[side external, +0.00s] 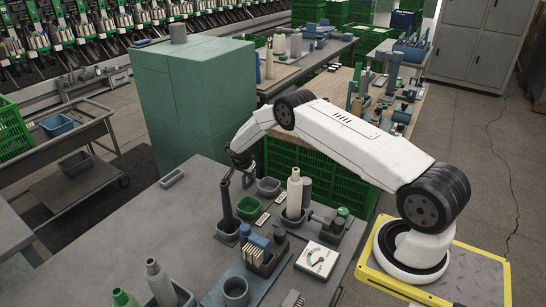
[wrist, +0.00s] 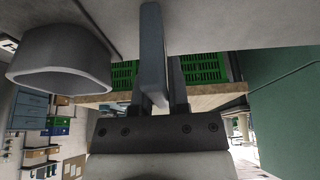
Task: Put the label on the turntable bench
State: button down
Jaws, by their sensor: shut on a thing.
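I cannot make out the label for certain. Small pale tags (side external: 262,220) lie among the bins on the workbench. I cannot tell for certain which surface is the turntable bench; a wood-topped bench (side external: 335,85) stands behind.
A pale cone (side external: 294,193), a white dial gauge (side external: 317,258) and a grey cup (side external: 236,291) crowd the workbench. A green cabinet (side external: 190,100) stands behind it. The workbench's left part is mostly clear.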

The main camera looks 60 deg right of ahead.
jog(key=shift+f, duration=0.15)
jog(key=c, duration=0.6)
grip_release()
jog(key=v, duration=1)
jog(key=shift+a+r, duration=0.1)
jog(key=shift+r, duration=0.2)
jog(key=shift+v, duration=0.8)
jog(key=shift+a, duration=0.1)
